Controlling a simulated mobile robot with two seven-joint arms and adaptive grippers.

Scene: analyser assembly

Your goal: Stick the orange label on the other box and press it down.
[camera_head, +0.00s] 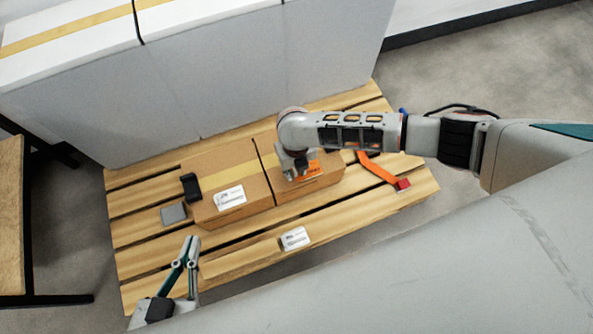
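Two brown cardboard boxes with yellow tape stand side by side on a wooden pallet (140,225). The left box (205,165) has a white printed label (230,198) on its front top edge. The right box (318,183) has an orange label (312,168) on it, partly hidden by my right gripper (293,176). That gripper points down at the right box, at the label's left side. Whether it touches the label, and whether it is open, cannot be told. My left gripper (190,239) is over the pallet's front left, its fingertips close together, with nothing visible between them.
A white printed card (295,238) lies on the pallet's front. An orange strap with a red end (382,172) lies at the right. A black item (190,187) and a grey square (173,214) are left of the boxes. A large white block (200,80) stands behind.

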